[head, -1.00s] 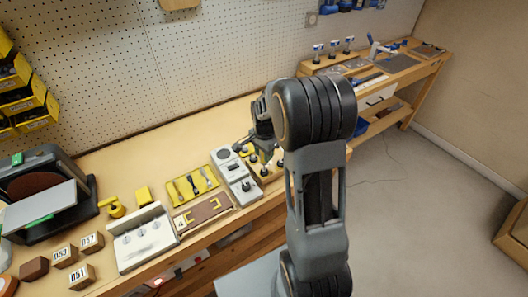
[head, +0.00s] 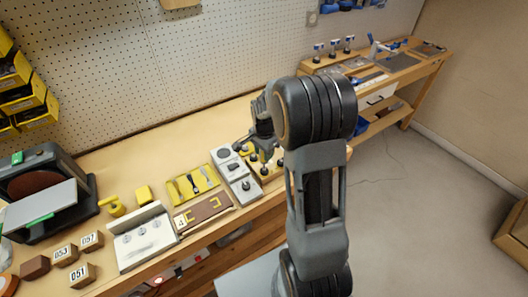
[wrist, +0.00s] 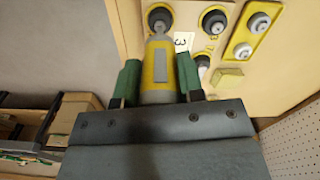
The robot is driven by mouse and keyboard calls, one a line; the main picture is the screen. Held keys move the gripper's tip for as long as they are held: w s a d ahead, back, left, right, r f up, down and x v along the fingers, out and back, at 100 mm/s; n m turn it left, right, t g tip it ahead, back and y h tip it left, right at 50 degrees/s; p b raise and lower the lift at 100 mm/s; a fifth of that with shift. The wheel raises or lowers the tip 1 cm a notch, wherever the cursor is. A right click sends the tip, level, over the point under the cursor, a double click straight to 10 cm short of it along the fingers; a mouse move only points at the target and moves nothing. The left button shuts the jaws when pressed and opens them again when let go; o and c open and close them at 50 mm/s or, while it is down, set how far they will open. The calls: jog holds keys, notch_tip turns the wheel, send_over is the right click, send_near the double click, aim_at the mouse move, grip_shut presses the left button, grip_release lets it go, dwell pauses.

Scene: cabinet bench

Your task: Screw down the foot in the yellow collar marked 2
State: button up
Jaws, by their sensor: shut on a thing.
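I cannot make out a mark 2. In the head view my gripper (head: 262,150) is over the board, and my arm hides part of it.
A yellow plate with two pale round knobs (wrist: 250,35) and a yellow block (wrist: 228,78) are on the right in the wrist view. In the head view a grey unit (head: 236,175) and a yellow tool tray (head: 192,184) stand left of my gripper.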

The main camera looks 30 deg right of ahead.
jog(key=shift+f+b, duration=0.55)
jog(key=shift+f, duration=0.1)
dwell(1.6)
jog(key=shift+r, duration=0.15)
jog(key=shift+r+p, duration=2.3)
jog(key=shift+r, duration=0.6)
